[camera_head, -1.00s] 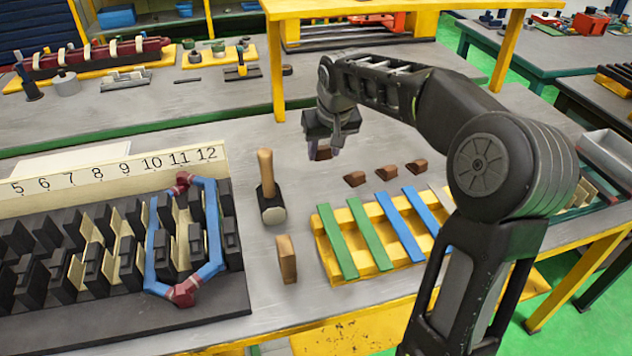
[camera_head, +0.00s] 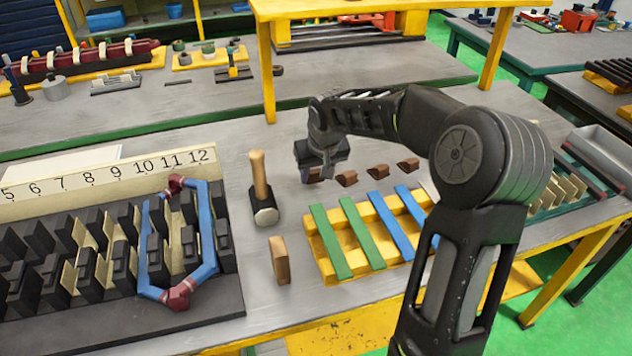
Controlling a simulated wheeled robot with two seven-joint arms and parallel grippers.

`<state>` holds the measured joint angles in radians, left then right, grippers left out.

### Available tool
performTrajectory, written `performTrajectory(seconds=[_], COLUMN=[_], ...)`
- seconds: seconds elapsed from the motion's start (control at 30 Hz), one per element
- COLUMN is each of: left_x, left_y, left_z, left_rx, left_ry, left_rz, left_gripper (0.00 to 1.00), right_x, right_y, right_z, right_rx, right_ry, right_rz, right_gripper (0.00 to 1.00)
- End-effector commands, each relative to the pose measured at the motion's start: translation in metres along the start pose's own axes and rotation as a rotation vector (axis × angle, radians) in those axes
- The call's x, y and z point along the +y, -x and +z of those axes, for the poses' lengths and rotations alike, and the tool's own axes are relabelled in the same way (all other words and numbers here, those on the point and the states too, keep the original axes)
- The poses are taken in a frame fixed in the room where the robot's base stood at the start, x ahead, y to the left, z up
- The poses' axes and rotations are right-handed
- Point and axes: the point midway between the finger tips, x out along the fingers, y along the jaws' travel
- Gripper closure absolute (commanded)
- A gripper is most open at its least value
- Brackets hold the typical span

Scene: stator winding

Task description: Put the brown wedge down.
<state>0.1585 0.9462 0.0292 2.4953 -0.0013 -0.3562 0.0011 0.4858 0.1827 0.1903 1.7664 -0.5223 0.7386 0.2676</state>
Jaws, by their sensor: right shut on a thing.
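My right gripper (camera_head: 320,172) is at the middle of the bench, pointing down, low over the grey top. It is shut on a brown wedge (camera_head: 314,174), which shows only in part below the jaws. I cannot tell whether this wedge touches the bench. Three similar brown wedges stand in a row to its right: a near one (camera_head: 347,178), a middle one (camera_head: 377,171) and a far one (camera_head: 408,165). My left gripper is not in view.
A mallet (camera_head: 264,205) stands left of the gripper, with a wooden block (camera_head: 280,260) in front of it. A yellow rack (camera_head: 322,262) holds green and blue strips. The slotted stator (camera_head: 60,262) with a blue coil (camera_head: 209,232) fills the left.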

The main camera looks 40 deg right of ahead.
Motion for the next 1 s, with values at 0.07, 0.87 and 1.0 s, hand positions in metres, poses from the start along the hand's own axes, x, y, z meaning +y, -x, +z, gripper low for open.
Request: performTrajectory(seconds=[0.07,0.87,1.0], left_x=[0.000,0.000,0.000], left_y=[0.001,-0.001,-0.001], left_z=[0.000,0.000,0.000], left_rx=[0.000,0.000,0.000], left_ry=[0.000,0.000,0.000], left_rz=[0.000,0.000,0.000], left_gripper=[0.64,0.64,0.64], right_x=[0.000,0.000,0.000], right_y=[-0.011,-0.029,-0.029], right_z=[0.006,0.013,0.013], right_rx=[-0.005,-0.001,-0.002], right_ry=[0.001,0.000,0.000], right_rz=[0.000,0.000,0.000], right_gripper=[1.00,0.38,0.37])
